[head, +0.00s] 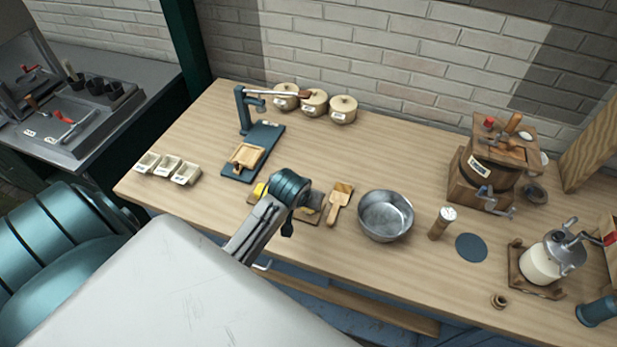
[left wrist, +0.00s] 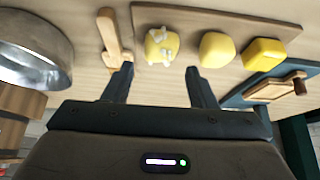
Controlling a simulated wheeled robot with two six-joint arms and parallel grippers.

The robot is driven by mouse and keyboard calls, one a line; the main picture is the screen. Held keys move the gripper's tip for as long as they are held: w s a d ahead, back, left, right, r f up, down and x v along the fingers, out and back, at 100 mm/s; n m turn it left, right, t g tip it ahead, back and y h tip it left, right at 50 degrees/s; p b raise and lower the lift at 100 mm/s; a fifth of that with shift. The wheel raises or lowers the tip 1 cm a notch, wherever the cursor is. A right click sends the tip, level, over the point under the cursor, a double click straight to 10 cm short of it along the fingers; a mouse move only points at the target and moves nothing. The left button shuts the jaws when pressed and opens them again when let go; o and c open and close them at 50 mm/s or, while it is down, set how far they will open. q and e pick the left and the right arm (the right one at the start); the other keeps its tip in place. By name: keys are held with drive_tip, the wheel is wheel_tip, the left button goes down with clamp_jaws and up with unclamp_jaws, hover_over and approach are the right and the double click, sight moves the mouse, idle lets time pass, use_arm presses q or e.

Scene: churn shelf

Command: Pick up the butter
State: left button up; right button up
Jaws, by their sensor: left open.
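Three yellow butter pieces lie in a row on a wooden board (left wrist: 222,14) in the left wrist view: a lumpy piece with pale streaks (left wrist: 161,46), a smooth rounded piece (left wrist: 217,49) and a squarer block (left wrist: 265,54). In the head view my arm hides most of the board; one yellow piece (head: 261,190) shows at its left. My left gripper (left wrist: 160,85) is open and empty, its fingers pointing toward the board, with the lumpy and rounded pieces beyond the fingertips. It also shows over the board in the head view (head: 309,199). My right gripper is out of view.
A wooden paddle (head: 339,202) and a metal bowl (head: 385,215) are right of the board. A blue press stand (head: 250,154) is behind left, beside three small trays (head: 168,167). Lidded pots (head: 314,103) stand at the back. The middle of the table is clear.

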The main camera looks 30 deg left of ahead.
use_arm(q)
drive_tip(key=shift+w+f+p, duration=0.25)
drive_tip(key=shift+f+p, duration=0.25)
drive_tip(key=p+x, duration=0.1)
drive_tip(key=x, duration=0.2)
drive_tip(key=shift+s+f, duration=0.15)
drive_tip(key=shift+w+a+f+p, duration=0.1)
drive_tip(key=shift+w+f+p, duration=0.2)
drive_tip(key=shift+f, duration=0.25)
drive_tip(key=c, duration=0.7)
